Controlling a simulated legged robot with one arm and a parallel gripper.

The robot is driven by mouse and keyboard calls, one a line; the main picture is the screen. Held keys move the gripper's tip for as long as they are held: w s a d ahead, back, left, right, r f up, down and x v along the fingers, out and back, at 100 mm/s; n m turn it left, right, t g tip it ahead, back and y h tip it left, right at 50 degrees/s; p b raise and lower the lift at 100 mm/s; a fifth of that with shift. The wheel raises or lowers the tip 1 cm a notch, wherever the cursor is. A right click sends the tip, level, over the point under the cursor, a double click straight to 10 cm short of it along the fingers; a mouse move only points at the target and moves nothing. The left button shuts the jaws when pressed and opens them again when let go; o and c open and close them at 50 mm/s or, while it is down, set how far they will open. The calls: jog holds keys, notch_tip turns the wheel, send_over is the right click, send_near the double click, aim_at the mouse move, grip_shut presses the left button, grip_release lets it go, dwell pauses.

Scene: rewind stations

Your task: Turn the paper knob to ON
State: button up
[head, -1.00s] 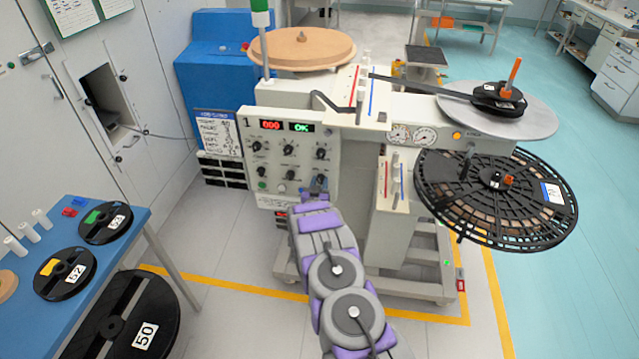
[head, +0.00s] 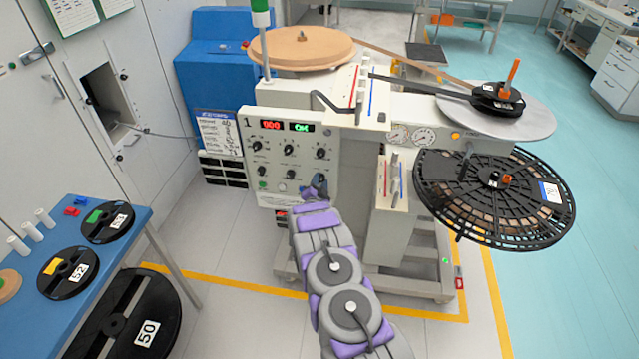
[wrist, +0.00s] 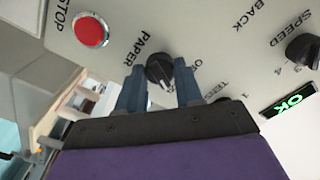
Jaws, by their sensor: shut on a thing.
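The paper knob (wrist: 158,70) is a black round knob with a light line on it. In the head view my gripper (head: 317,186) reaches the lower right of the panel and hides the knob. Lettering stands to the right of the knob, partly blocked by a finger. I cannot read the knob's exact setting.
A red STOP button (wrist: 91,30) is left of the knob in the wrist view, and a speed knob (wrist: 303,49) is to the right. A brown strip (head: 410,62) runs from the tan disc (head: 300,48) to the right hub. A blue table (head: 50,225) stands at left.

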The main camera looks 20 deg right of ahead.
jog(key=shift+m, duration=0.4)
jog(key=o, duration=1)
jog(key=shift+o, duration=0.2)
jog(key=shift+s, duration=0.1)
jog(key=p+v, duration=0.3)
jog(key=v, duration=1.4)
jog(key=shift+a, duration=0.2)
jog(key=shift+f, duration=0.1)
